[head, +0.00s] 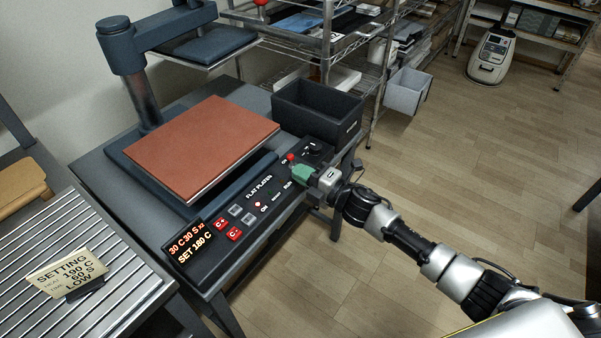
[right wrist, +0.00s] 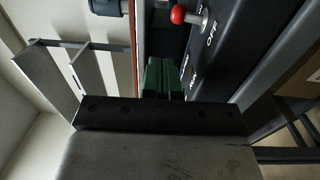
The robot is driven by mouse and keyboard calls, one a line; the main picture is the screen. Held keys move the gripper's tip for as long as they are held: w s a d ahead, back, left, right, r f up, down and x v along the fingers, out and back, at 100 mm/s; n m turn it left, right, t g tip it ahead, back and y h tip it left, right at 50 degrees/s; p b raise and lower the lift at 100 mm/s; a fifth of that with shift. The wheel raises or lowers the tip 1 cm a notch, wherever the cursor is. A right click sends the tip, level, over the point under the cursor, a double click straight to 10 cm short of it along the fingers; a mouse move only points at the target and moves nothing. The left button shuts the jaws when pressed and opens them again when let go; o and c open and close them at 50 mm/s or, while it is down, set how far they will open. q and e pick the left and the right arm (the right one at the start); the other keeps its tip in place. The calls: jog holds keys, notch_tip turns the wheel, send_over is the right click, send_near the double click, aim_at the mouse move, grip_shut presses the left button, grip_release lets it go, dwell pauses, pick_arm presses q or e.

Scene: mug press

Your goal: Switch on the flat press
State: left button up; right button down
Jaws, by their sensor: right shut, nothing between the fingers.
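The flat press has a rust-red pad (head: 206,146) on its lower plate and a raised upper plate (head: 207,43) swung back. Its black control panel (head: 250,213) carries a lit display (head: 188,244) reading about 30 C, 30 S and SET 180 C. A lever switch with a red ball (head: 291,157) stands at the panel's far right end; the right wrist view shows it (right wrist: 178,14) near an OFF label. My right gripper (head: 301,172), with green fingers (right wrist: 161,80), is shut and empty, just beside the lever and apparently apart from it. My left gripper is out of view.
A setting card (head: 66,272) on the slatted table (head: 115,285) reads 190 C, 60 S, LOW. A black bin (head: 318,110) stands just behind the panel's right end. Wire shelving (head: 327,45) is behind. The floor to the right is open.

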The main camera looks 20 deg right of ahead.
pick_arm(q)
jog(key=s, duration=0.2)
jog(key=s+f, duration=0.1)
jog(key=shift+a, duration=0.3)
pick_arm(e)
jog(key=s+d+r, duration=0.3)
jog(key=s+d, duration=0.3)
jog(key=s, duration=0.2)
pick_arm(q)
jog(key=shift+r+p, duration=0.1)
jog(key=shift+p, duration=0.2)
